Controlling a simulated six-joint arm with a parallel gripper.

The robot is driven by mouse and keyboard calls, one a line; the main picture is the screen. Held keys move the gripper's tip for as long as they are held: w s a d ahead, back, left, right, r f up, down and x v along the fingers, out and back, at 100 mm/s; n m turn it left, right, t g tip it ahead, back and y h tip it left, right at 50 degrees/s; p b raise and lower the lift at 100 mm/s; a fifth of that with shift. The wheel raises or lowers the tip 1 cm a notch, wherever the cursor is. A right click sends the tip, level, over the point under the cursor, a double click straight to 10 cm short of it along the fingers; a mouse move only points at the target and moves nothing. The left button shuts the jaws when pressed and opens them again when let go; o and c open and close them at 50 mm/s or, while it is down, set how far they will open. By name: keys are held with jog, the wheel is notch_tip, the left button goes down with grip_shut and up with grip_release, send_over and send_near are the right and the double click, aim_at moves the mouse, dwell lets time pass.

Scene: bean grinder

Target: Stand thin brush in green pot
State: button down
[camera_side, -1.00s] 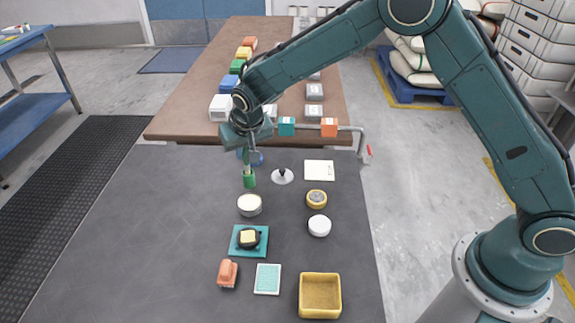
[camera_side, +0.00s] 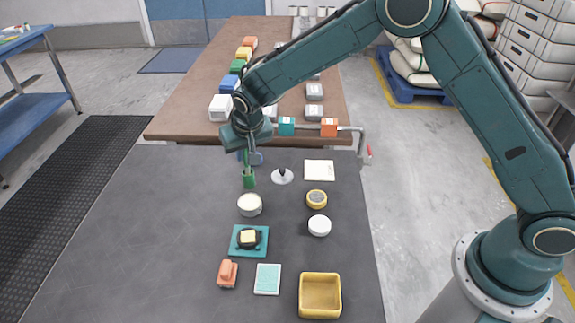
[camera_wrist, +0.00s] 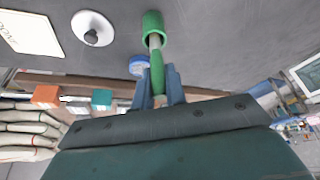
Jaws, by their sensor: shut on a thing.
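The green pot (camera_side: 249,180) stands upright on the dark mat, below my gripper. It also shows at the top of the wrist view (camera_wrist: 152,20). The thin brush (camera_wrist: 157,68) has a green handle and a pale section toward the pot. My gripper (camera_wrist: 160,88) is shut on the handle between its blue fingers. The brush's far end meets the pot's mouth and seems to enter it; how deep I cannot tell. In the side view the brush (camera_side: 246,160) looks nearly upright, directly above the pot.
A blue round item (camera_side: 257,158) stands just behind the pot. A white disc with a black knob (camera_side: 282,176) is to its right, and a white round tub (camera_side: 249,205) in front. A pale card (camera_side: 319,170) lies further right. The mat's left side is clear.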

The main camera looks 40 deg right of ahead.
jog(key=shift+f, duration=1.15)
dwell(2.4)
jog(key=c, duration=0.8)
grip_release()
jog(key=shift+r, duration=0.15)
jog(key=shift+r, duration=3.3)
jog(key=shift+r, duration=0.1)
